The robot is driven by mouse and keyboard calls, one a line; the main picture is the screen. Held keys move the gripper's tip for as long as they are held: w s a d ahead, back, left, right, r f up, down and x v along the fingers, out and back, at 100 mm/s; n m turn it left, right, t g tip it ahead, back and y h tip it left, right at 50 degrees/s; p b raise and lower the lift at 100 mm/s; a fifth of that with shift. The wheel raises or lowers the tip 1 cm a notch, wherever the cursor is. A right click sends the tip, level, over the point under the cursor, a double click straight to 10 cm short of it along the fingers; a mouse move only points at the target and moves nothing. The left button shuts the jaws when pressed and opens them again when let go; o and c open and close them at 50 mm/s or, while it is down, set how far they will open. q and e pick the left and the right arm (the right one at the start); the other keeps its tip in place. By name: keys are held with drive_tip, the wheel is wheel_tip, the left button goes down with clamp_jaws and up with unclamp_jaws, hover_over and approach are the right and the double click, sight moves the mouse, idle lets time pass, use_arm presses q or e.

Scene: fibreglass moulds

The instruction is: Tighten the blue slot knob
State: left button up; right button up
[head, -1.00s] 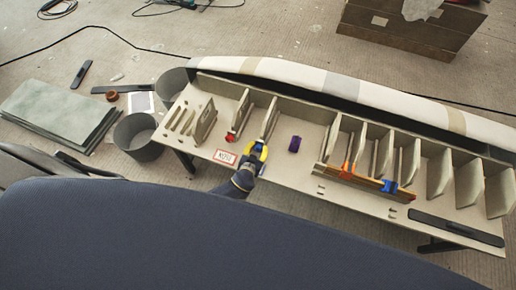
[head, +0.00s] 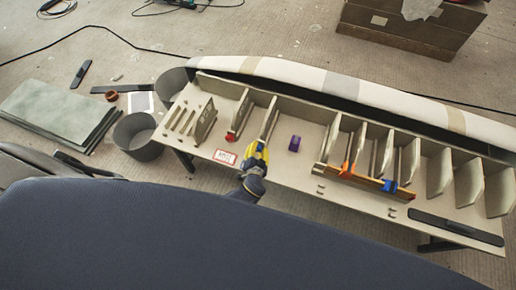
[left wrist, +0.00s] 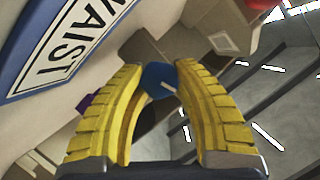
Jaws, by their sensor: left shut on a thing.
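My left gripper (head: 258,148) shows yellow fingers at the front of a slot in the pale mould board (head: 277,187). In the left wrist view its fingers (left wrist: 160,75) are closed on the blue slot knob (left wrist: 158,82), which shows between the fingertips. In the head view the fingers mostly hide this knob. A second blue piece (head: 390,186) sits farther right on the brown strip. My right gripper is not in view.
A red knob (head: 230,137) sits one slot to the left. A purple block (head: 295,144) lies just to the right, and an orange clamp (head: 346,172) is beyond it. Upright dividers (head: 440,174) line the board. Grey cylinders (head: 138,137) stand at left.

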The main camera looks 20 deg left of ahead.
use_arm(q)
drive_tip(key=shift+w+d+r+m+y, duration=0.2)
drive_tip(key=shift+m+y, duration=0.1)
drive_tip(key=shift+m, duration=0.1)
idle(0.3)
drive_tip(key=o, duration=1.3)
drive_tip(key=shift+s+f, duration=0.1)
drive_tip(key=shift+a, duration=0.1)
drive_tip(key=shift+s, duration=0.5)
drive_tip(key=v, duration=1.1)
